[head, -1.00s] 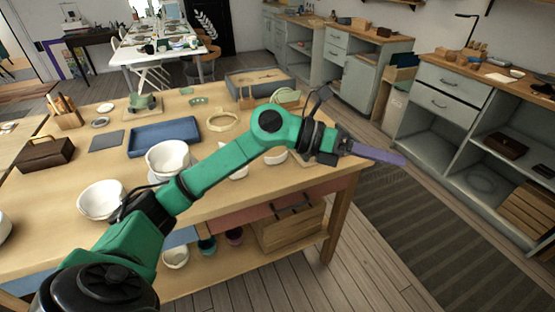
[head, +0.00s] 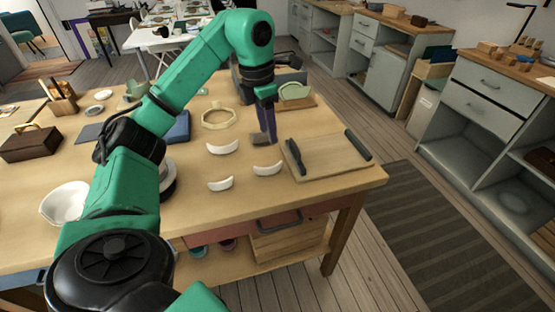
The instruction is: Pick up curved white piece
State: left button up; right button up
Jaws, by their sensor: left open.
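Three curved white pieces lie apart on the wooden table (head: 330,198) in the head view. One white piece (head: 222,148) is at the back left, one (head: 220,184) is at the front left, and one (head: 267,169) is at the right. My left gripper (head: 268,138) points down between these pieces and the wooden board (head: 325,160). It is open, with no white piece in it. Its purple-grey fingers overlap in this view, so the gap is hidden. My right gripper is out of view.
The wooden board with black handles lies right of the pieces, near the table's right edge. A white bowl (head: 65,203) stands at the left. My left arm hides part of the blue tray (head: 180,127).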

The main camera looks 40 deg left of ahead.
aim_at(270, 167)
pick_arm(q)
notch_tip(270, 167, down, 6)
jog(key=shift+s+b, duration=0.15)
jog(key=shift+b, duration=0.15)
notch_tip(270, 167, down, 5)
jog(key=shift+f, duration=0.3)
jog(key=shift+c, duration=0.3)
jog(key=shift+d, duration=0.1)
grip_shut()
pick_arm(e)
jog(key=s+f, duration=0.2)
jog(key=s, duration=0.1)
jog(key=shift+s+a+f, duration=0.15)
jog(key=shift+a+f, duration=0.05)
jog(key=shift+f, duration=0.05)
